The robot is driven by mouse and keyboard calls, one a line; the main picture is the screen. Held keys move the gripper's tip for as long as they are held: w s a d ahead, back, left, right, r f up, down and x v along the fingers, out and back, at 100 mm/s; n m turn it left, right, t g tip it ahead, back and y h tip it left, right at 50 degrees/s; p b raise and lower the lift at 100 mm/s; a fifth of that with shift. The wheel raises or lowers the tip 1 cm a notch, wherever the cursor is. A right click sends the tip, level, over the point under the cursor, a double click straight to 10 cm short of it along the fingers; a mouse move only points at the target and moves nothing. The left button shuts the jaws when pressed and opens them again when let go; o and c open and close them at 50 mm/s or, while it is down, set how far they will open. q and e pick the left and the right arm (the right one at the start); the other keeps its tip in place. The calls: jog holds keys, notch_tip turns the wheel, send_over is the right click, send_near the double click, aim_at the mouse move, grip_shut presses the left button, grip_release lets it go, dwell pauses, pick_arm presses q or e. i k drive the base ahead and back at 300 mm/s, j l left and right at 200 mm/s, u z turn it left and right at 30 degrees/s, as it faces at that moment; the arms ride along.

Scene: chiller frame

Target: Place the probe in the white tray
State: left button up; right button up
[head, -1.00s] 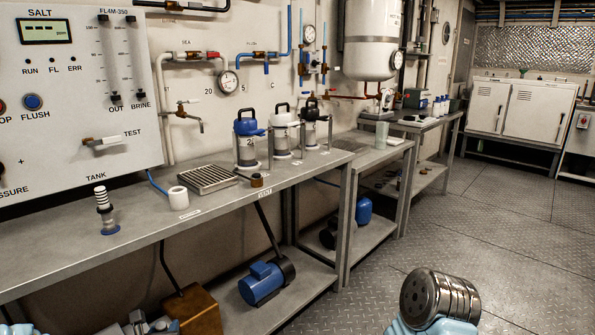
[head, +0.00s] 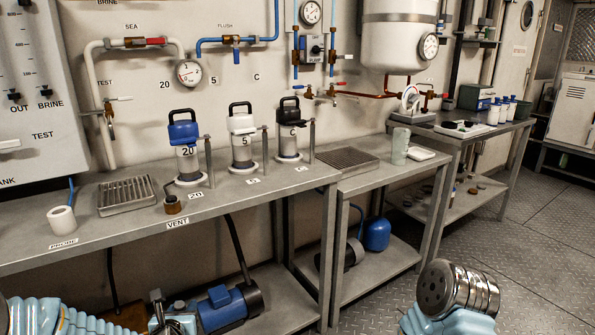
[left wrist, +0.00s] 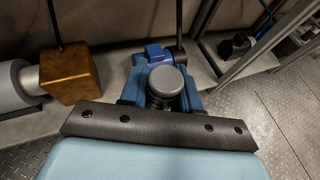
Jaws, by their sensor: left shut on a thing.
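My left gripper (head: 172,322) is at the bottom edge of the head view, in front of the left bench. It is shut on a grey round-topped thing, seemingly the probe (left wrist: 165,82), seen end-on between the blue jaws in the left wrist view. Its lower part is hidden. A small white tray (head: 430,154) lies on the middle bench beside a translucent cup. A larger white tray or board (head: 470,132) with dark items lies on the far bench; I cannot tell which one is meant.
On the left bench are a white cup (head: 62,220) by the PROBE label, a drain grate (head: 126,195), a brown fitting (head: 172,205) and several lidded canisters (head: 187,160). A blue pump (head: 228,306) stands on the lower shelf. Floor at right is clear.

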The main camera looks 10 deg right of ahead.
aim_at(417, 154)
jog(key=i+l+u, duration=0.2)
jog(key=l, duration=0.6)
jog(key=i+l+u, duration=0.15)
jog(key=l, duration=0.65)
jog(key=i+l+u, duration=0.2)
jog(key=l, duration=0.6)
jog(key=l+u, duration=0.15)
jog(key=l, duration=0.65)
